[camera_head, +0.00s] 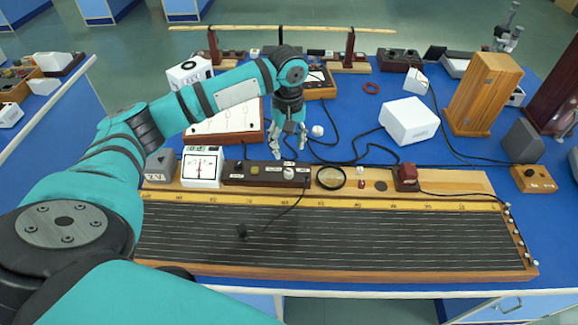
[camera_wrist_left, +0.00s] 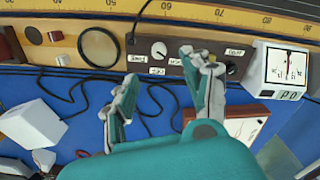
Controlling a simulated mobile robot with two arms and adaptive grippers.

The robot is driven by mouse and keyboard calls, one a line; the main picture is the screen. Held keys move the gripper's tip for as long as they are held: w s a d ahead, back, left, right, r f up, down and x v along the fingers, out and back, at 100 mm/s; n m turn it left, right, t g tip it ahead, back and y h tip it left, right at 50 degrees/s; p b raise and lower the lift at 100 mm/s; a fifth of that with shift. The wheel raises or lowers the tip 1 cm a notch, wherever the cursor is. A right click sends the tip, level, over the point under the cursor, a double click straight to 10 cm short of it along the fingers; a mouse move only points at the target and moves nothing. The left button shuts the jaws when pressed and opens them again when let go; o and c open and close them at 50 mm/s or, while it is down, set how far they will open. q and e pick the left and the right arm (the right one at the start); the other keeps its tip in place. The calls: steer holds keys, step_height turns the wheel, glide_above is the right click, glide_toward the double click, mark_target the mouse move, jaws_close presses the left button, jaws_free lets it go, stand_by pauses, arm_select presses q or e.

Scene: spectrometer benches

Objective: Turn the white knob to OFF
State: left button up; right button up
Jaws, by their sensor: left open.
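The white knob (camera_head: 289,173) sits on a long dark panel strip (camera_head: 240,172) behind the ruled board. In the left wrist view the white knob (camera_wrist_left: 158,49) shows between several small white labels, whose words and the knob's exact setting are too small to read. My left gripper (camera_head: 290,150) is open and points down just behind the dark strip, near the knob. In the left wrist view its fingers (camera_wrist_left: 158,68) are spread apart, with the knob seen beyond and between them; they do not appear to touch it. My right gripper is not in view.
A long ruled board (camera_head: 330,233) fills the front of the blue table (camera_head: 345,120). A white meter (camera_head: 202,167) stands left of the strip, a round lens-like ring (camera_head: 331,178) to its right. A white box (camera_head: 409,121) and a wooden box (camera_head: 484,94) stand farther right. Black cables cross the table.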

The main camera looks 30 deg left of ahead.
mark_target(289, 171)
arm_select(q)
step_height(289, 171, down, 9)
steer(key=shift+w+f+p, duration=0.1)
steer(key=shift+f+p, duration=0.05)
steer(key=shift+p, duration=0.35)
steer(key=shift+f, duration=0.4)
jaws_close()
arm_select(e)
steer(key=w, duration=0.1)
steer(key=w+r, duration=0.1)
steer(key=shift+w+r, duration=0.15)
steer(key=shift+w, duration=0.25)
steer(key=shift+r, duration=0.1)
